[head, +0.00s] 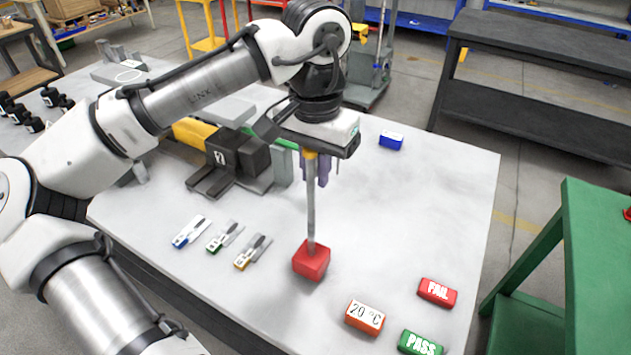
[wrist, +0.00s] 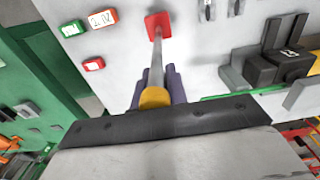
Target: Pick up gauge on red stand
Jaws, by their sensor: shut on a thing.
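The gauge on the red stand has a red block base (head: 311,260), a thin grey upright rod (head: 311,205) and a yellow part at its top. In the wrist view the red base (wrist: 158,24) is at the far end of the rod, with the yellow part (wrist: 154,98) near me. My gripper (head: 318,172) points down over the table, and its purple fingers (wrist: 158,82) are shut on the gauge near its yellow top. The exact contact is partly hidden. I cannot tell whether the base touches the table.
On the white table (head: 440,190) stand a red FAIL block (head: 437,292), a green PASS block (head: 420,343), an orange-and-white 20 °C block (head: 365,317) and a blue block (head: 391,140). Several small tools (head: 225,237) lie left. A black vise-like device (head: 235,160) is behind them.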

